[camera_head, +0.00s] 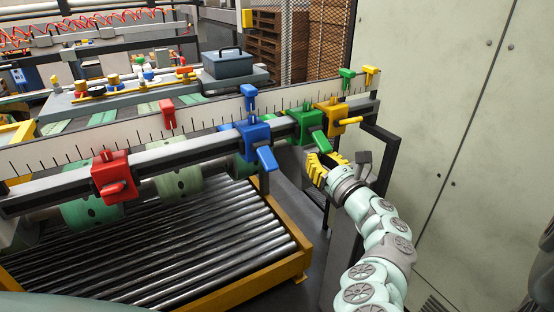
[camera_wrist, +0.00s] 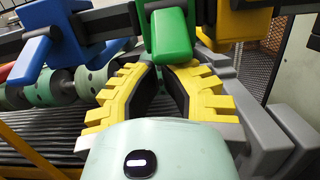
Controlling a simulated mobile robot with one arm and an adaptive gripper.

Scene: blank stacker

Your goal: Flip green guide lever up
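The green guide (camera_head: 305,127) sits on the grey rail, and its green lever (camera_head: 320,142) hangs downward. In the wrist view the green lever (camera_wrist: 172,38) fills the top middle, just beyond my fingertips. My gripper (camera_head: 318,167) is just below the green lever in the head view. In the wrist view my gripper (camera_wrist: 163,72) has yellow ridged fingers with dark pads, apart with a narrow gap between them and nothing held. The lever's lower end is close to the fingertips; I cannot tell whether they touch.
A blue guide (camera_head: 252,134) with its lever down is left of the green one; a yellow guide (camera_head: 330,112) with its lever sideways is right. A red guide (camera_head: 111,176) is farther left. Rollers (camera_head: 190,240) lie below; a pale cabinet (camera_head: 450,110) stands right.

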